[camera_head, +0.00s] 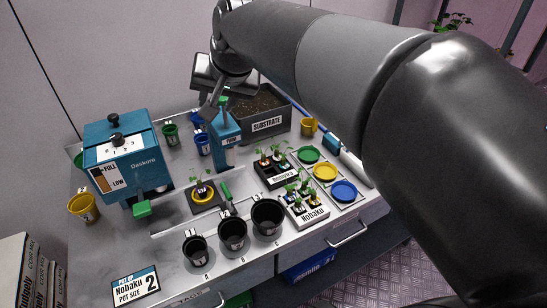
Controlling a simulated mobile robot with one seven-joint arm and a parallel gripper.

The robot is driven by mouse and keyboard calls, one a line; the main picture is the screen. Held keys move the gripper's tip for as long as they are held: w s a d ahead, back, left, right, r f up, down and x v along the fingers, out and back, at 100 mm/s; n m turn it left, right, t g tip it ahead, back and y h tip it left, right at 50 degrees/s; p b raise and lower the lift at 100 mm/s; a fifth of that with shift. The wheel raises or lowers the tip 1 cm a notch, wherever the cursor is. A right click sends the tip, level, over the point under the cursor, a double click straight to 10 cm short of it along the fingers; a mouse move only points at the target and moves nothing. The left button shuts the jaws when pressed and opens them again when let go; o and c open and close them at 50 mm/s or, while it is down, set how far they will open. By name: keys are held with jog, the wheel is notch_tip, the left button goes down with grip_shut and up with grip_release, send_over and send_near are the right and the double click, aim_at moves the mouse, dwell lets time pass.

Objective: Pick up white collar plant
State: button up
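Small seedlings stand in a white tray labelled Nobaku (311,215) and in a black tray labelled Rubusca (282,180), right of the middle of the worktop. Some collars in the white tray look pale, but they are too small and too covered by leaves to tell which plant has a white collar. Another seedling (199,185) stands in a yellow ring on a dark square plate, left of the trays. My gripper (211,106) is up at the back, near the top of a blue tool, away from the trays. Its fingers are seen too poorly to tell whether they are open.
Three black pots (232,234) stand at the front. A blue Daskore machine (122,155) stands left, a substrate bin (262,112) behind. Green, yellow and blue discs (325,172) lie right of the trays. My arm covers the upper right.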

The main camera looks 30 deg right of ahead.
jog(key=w+d+r+m, duration=0.2)
jog(key=w+r, duration=0.1)
jog(key=w, duration=0.5)
jog(key=n+g+h, duration=0.1)
jog(key=n+g, duration=0.1)
jog(key=g, duration=0.5)
send_over(277, 150)
jog(key=f, duration=2.6)
jog(key=shift+s+a, duration=0.1)
jog(key=shift+a, duration=0.2)
jog(key=f, duration=0.6)
jog(key=shift+d+f, duration=0.15)
jog(key=shift+d, duration=0.1)
grip_shut()
